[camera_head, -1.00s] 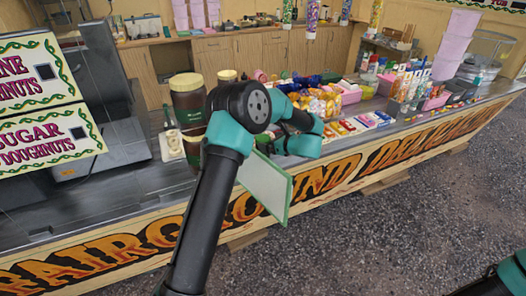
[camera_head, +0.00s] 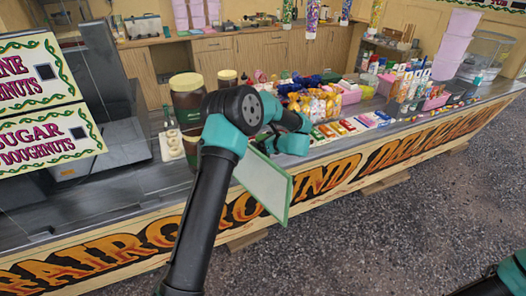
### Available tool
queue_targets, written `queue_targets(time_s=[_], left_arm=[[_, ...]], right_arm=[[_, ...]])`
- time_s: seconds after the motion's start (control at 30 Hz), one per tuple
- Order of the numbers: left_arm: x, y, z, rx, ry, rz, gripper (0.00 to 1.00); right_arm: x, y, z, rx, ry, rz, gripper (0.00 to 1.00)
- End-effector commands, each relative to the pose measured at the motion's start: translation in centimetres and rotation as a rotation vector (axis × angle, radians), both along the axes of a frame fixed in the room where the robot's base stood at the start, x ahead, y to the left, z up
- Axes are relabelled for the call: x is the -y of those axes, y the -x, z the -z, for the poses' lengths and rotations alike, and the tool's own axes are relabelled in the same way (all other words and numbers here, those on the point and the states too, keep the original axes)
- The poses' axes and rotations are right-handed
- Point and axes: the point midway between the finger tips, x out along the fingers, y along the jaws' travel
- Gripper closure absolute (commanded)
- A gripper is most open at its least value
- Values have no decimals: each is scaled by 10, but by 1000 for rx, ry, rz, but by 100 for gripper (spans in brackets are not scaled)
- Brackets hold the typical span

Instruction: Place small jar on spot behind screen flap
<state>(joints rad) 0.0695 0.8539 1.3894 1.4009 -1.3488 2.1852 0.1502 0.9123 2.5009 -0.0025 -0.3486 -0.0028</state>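A green-edged, pale see-through panel (camera_head: 266,186), which looks like the screen flap, stands tilted at the counter's front edge. The spot behind it is hidden by the panel and my arm. A small jar with a yellowish lid (camera_head: 228,76) stands on the counter, largely hidden by my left arm. A large brown jar (camera_head: 187,98) stands to its left. My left arm rises from the bottom, and its wrist end (camera_head: 292,142) is over the counter, right of the jars and beyond the panel. Its fingers cannot be made out. My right gripper is out of view.
The counter (camera_head: 95,200) is bare at the front left. Coloured sweet packets (camera_head: 318,105) crowd it right of my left wrist. A pink bin (camera_head: 437,100) stands farther right. Doughnut sign boards (camera_head: 40,95) stand at the left.

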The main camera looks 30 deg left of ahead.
Motion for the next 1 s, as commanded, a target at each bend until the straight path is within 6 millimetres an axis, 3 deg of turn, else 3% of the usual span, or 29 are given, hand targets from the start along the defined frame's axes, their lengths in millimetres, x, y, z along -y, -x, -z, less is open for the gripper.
queue_targets(time_s=[0.07,0.9,1.0], left_arm=[[0,0,0,0,0,0,18],[0,0,-1,1,-1,0,98],[0,0,-1,1,-1,0,99]], right_arm=[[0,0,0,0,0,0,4],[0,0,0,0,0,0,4],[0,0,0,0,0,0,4]])
